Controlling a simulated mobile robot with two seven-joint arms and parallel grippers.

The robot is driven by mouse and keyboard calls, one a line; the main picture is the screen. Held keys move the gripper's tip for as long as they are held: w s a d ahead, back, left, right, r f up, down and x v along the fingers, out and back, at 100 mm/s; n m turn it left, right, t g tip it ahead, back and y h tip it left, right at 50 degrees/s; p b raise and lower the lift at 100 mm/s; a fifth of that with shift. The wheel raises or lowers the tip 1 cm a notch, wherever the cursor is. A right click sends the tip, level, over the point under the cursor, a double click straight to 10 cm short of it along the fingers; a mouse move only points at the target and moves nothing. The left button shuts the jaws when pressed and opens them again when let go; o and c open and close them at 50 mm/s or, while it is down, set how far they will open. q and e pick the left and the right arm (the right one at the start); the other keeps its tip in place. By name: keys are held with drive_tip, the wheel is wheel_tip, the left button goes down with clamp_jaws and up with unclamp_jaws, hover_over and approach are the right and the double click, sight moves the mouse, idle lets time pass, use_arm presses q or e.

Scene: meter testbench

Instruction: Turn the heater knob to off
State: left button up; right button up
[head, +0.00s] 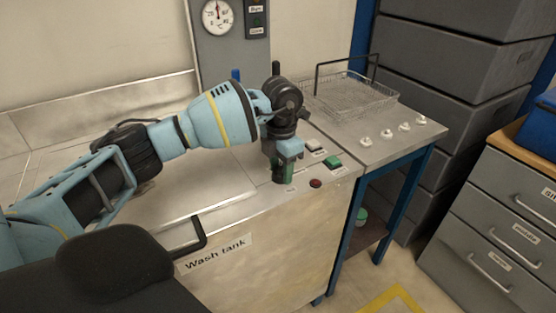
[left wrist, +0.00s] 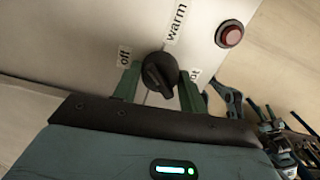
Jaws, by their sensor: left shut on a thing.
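The black heater knob (left wrist: 158,76) sits on the metal panel in the left wrist view, with the labels "off" (left wrist: 124,55) to its left, "warm" (left wrist: 176,22) above and "hot" (left wrist: 195,73) to its right, partly covered by a finger. A ridge runs across the knob at a slant; I cannot tell surely which label its pointer faces. My left gripper (head: 281,173) points down at the front right of the wash tank top. Its green fingers stand on both sides of the knob, shut on it. In the head view the gripper hides the knob. My right gripper is not in view.
A red button (head: 315,183), a green switch (head: 332,162) and a pale switch (head: 314,145) lie close right of the gripper. The wash tank's black handle (head: 190,240) is at its front. A wire basket (head: 350,95) stands on the bench behind right.

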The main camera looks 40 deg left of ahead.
sight(281, 166)
use_arm(q)
drive_tip(key=n+p, duration=0.1)
drive_tip(key=n, duration=0.1)
drive_tip(key=n+p, duration=0.2)
drive_tip(key=shift+r, duration=0.35)
drive_tip(key=n+p, duration=0.1)
drive_tip(key=n, duration=0.2)
drive_tip(key=shift+f+p, duration=0.1)
drive_tip(key=shift+p, duration=0.3)
drive_tip(key=shift+f+n, duration=0.15)
drive_tip(key=shift+n, duration=0.35)
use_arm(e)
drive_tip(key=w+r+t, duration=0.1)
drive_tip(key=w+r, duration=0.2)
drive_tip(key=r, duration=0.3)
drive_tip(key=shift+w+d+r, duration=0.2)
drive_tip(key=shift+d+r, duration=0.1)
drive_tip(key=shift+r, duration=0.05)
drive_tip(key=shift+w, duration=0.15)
use_arm(q)
drive_tip(key=o, duration=1)
drive_tip(key=shift+f, duration=0.1)
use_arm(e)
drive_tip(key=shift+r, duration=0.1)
use_arm(q)
wheel_tip(281, 166, up, 8)
drive_tip(key=shift+f+p, duration=0.1)
drive_tip(key=shift+p, duration=0.2)
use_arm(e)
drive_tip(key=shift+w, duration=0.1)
